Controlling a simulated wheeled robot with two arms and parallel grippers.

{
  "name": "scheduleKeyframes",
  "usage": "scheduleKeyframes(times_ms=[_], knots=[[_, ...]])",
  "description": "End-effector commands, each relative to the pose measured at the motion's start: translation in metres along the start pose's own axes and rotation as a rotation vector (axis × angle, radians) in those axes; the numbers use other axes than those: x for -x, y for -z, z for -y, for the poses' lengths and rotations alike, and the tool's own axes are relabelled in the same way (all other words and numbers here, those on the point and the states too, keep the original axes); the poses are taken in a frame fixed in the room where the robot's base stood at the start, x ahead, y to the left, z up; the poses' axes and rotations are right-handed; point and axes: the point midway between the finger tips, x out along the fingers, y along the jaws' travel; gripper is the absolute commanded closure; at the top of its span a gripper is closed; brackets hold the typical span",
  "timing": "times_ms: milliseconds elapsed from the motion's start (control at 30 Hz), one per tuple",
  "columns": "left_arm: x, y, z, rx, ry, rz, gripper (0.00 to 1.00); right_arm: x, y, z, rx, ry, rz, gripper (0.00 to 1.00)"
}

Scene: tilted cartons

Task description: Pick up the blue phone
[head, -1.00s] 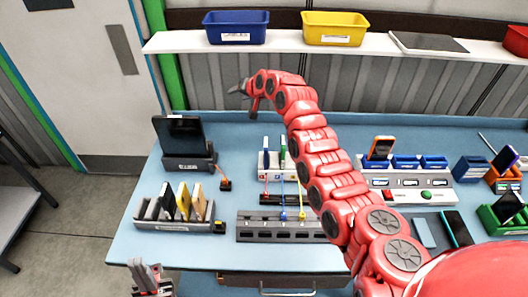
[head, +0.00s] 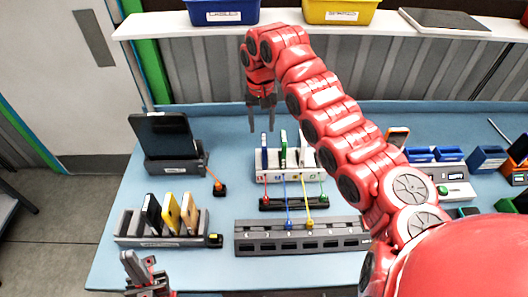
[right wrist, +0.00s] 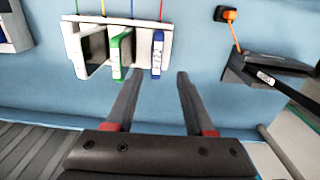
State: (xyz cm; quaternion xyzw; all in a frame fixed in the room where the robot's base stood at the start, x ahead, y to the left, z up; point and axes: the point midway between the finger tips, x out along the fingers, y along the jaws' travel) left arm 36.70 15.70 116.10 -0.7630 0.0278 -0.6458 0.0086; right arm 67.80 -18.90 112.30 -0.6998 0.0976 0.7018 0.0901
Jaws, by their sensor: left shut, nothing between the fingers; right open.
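A slim blue phone (head: 265,152) stands upright in the leftmost slot of a white rack (head: 303,171) on the table. A green phone (head: 284,146) and a white one stand beside it. In the right wrist view the blue phone (right wrist: 157,52) is at the right end of the rack (right wrist: 74,42), near the green phone (right wrist: 119,52). My right gripper (head: 262,128) is open and empty, pointing down just above and behind the blue phone; its fingertips (right wrist: 158,76) appear either side of the phone's line, apart from it. My left gripper (head: 138,262) is shut and empty at the table's front left.
A grey holder (head: 165,242) with several phones and a dark tablet (head: 164,135) on a stand are at the left. A dark slotted block (head: 303,248) with coloured cables lies before the rack. A shelf (head: 280,38) with bins runs behind.

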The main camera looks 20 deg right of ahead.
Motion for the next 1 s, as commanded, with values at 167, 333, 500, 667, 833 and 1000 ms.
scheduleKeyframes(times_ms=[167,333,500,667,833,1000], knots=[[-0.019,0.003,0.001,0.000,0.000,0.000,1.00,-0.030,-0.001,-0.002,-0.002,0.001,0.005,0.46],[-0.025,0.004,0.001,0.000,0.000,0.000,1.00,-0.053,0.000,-0.001,-0.002,0.000,0.002,0.46],[-0.028,0.005,0.001,0.000,0.000,0.000,1.00,-0.060,0.000,-0.001,-0.001,0.002,-0.001,0.46],[-0.043,0.007,0.002,0.000,0.000,0.000,1.00,-0.071,-0.005,-0.004,-0.001,0.000,0.006,0.46],[-0.060,0.010,0.003,0.000,0.000,0.000,1.00,-0.096,-0.007,-0.004,0.000,0.002,0.004,0.46],[-0.061,0.010,0.003,0.000,0.000,0.000,1.00,-0.110,-0.004,-0.006,-0.002,0.002,-0.003,0.46]])
